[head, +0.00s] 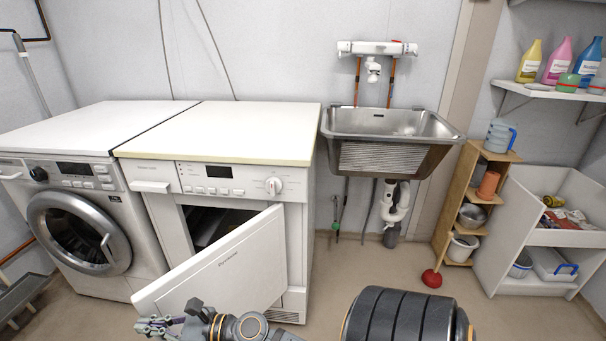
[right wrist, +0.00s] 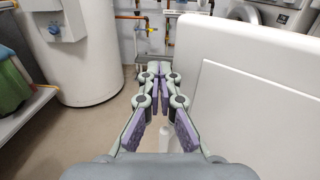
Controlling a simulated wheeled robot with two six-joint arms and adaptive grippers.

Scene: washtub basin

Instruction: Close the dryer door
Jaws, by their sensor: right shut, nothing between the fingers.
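The dryer (head: 220,138) is the white machine in the middle of the head view. Its white door (head: 222,270) stands wide open, joined near the dryer's right front side, with its free edge out to the lower left. The dark drum opening (head: 207,225) shows behind it. My right gripper (head: 150,326) is in front of the door, near the low free end, with its fingers together and empty. In the right wrist view, my right gripper (right wrist: 160,75) points ahead, with the white door panel (right wrist: 255,100) close on its right. I cannot tell whether they touch. My left gripper is not in view.
A washing machine (head: 80,215) with a shut round door stands left of the dryer. A steel sink (head: 390,135) hangs to the right, with a wooden shelf (head: 460,200) and a white cabinet (head: 510,235) beyond. A red plunger (head: 432,280) stands on the floor.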

